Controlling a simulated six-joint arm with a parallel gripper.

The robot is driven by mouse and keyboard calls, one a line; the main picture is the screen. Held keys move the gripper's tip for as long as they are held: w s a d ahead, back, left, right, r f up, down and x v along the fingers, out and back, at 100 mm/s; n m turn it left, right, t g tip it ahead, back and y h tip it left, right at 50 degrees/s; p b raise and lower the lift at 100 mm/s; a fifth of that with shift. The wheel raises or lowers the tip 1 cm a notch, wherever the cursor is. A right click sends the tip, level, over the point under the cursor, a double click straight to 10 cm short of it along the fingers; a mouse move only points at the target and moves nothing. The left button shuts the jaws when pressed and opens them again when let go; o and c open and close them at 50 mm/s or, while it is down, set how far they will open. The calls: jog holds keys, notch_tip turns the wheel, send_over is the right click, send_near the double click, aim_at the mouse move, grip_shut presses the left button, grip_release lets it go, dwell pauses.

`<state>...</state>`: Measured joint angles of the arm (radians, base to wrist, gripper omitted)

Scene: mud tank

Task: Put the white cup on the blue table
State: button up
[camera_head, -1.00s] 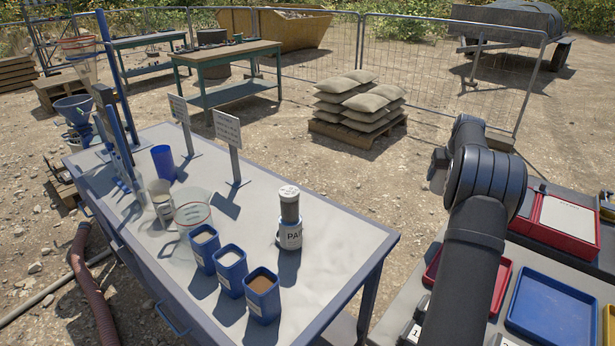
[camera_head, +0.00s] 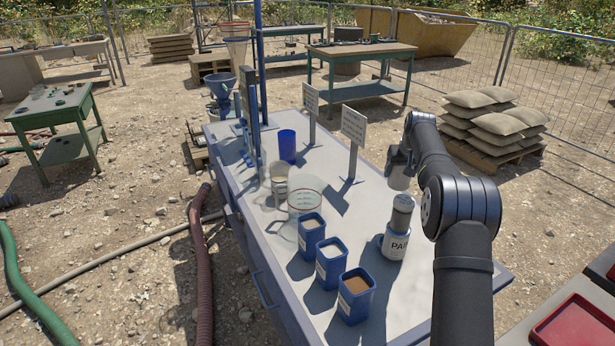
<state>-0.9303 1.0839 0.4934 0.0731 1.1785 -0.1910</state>
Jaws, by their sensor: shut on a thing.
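The blue table (camera_head: 340,310) has a blue frame and a pale grey top, and runs from the lower middle back to the left. A pale, whitish cup (camera_head: 280,181) stands upright on it, beside a clear beaker (camera_head: 304,198); I cannot tell if it is the task's cup. My gripper (camera_head: 400,172) is at the far end of my arm, above the right part of the table. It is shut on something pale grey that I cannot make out. Its fingers do not show clearly.
Several open blue containers (camera_head: 330,262) line the table's near middle. A grey-capped jar (camera_head: 396,233) stands at the right, near my arm. A blue cup (camera_head: 287,146) and sign stands (camera_head: 353,130) are farther back. Bare tabletop lies between the beaker and the jar.

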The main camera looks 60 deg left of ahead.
jog(key=s+a+n, duration=0.1)
jog(key=s+a, duration=0.3)
jog(key=s, duration=0.2)
jog(key=shift+w+a+f, duration=0.1)
jog(key=shift+f, duration=3.85)
jog(key=shift+w+a+f, duration=0.1)
jog(key=shift+f, duration=3.85)
jog(key=shift+f, duration=0.1)
jog(key=o, duration=1)
jog(key=shift+c, duration=0.2)
jog(key=shift+d+r, duration=0.15)
jog(key=shift+r, duration=0.25)
jog(key=v, duration=1.1)
jog(key=shift+d+r, duration=0.15)
jog(key=shift+d, duration=0.05)
